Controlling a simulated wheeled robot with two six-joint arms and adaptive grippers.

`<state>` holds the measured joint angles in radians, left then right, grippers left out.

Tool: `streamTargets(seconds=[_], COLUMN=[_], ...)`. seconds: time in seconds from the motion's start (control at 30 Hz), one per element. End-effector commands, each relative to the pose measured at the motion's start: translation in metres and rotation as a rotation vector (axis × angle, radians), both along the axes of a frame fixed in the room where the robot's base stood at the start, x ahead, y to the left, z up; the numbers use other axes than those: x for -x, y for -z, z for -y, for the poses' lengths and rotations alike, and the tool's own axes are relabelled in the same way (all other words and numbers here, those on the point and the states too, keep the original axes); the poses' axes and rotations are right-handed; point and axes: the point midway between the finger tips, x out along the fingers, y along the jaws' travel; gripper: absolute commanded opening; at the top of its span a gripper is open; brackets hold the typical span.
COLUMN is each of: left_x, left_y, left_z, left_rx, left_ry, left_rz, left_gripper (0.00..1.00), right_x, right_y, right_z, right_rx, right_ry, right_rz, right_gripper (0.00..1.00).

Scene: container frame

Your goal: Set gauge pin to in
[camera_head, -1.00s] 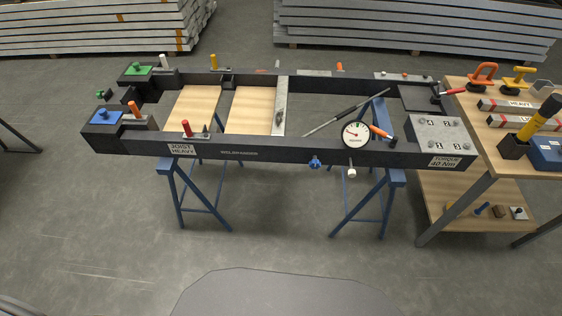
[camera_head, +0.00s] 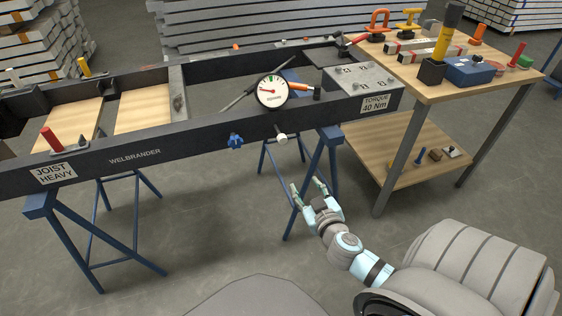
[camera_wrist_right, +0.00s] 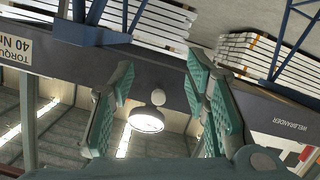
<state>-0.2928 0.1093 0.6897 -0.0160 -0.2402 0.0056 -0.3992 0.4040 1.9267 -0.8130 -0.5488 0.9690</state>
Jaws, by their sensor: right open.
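The gauge pin is most likely the white knob (camera_head: 281,137) on the front face of the dark beam, just below the round dial gauge (camera_head: 272,90). A pale round end (camera_wrist_right: 158,97), likely the same knob, shows between my fingers in the right wrist view. How far the pin is in or out I cannot tell. My right gripper (camera_head: 307,184) is open and empty, in front of and below the knob, apart from it. In the right wrist view its teal finger pads (camera_wrist_right: 160,75) stand spread before the beam. My left gripper is not in view.
A blue star knob (camera_head: 236,141) sits on the beam left of the white one. A blue trestle leg (camera_head: 328,160) stands just behind my gripper. A wooden table (camera_head: 452,84) with tools is at the right. The floor in front is clear.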

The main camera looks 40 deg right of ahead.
Motion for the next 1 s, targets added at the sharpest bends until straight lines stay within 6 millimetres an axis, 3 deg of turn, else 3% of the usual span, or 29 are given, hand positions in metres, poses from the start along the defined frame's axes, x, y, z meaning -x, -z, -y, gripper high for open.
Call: streamTargets(seconds=[0.03, 0.07, 0.17, 0.27, 0.7, 0.83, 1.0], left_x=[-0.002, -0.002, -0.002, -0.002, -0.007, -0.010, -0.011], left_y=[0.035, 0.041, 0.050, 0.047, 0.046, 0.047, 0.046], left_z=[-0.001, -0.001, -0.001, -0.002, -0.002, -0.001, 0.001], left_rx=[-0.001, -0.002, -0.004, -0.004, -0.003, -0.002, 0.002], left_ry=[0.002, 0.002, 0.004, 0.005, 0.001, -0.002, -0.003], left_rz=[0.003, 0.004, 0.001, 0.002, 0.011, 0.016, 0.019], left_gripper=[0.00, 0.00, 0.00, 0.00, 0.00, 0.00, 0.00], right_x=[-0.006, -0.008, -0.010, -0.018, -0.123, -0.140, -0.146], right_y=[-0.003, -0.018, -0.051, -0.065, -0.067, -0.066, -0.066], right_z=[-0.006, -0.009, -0.017, -0.017, 0.020, 0.026, 0.028], right_rx=[0.005, 0.003, -0.002, -0.007, -0.009, -0.008, -0.008], right_ry=[-0.013, -0.018, -0.032, -0.036, -0.034, -0.035, -0.036], right_rz=[0.093, 0.145, 0.253, 0.284, 0.280, 0.279, 0.278], right_gripper=[0.43, 0.43, 0.43, 0.43, 0.43, 0.43, 0.43])
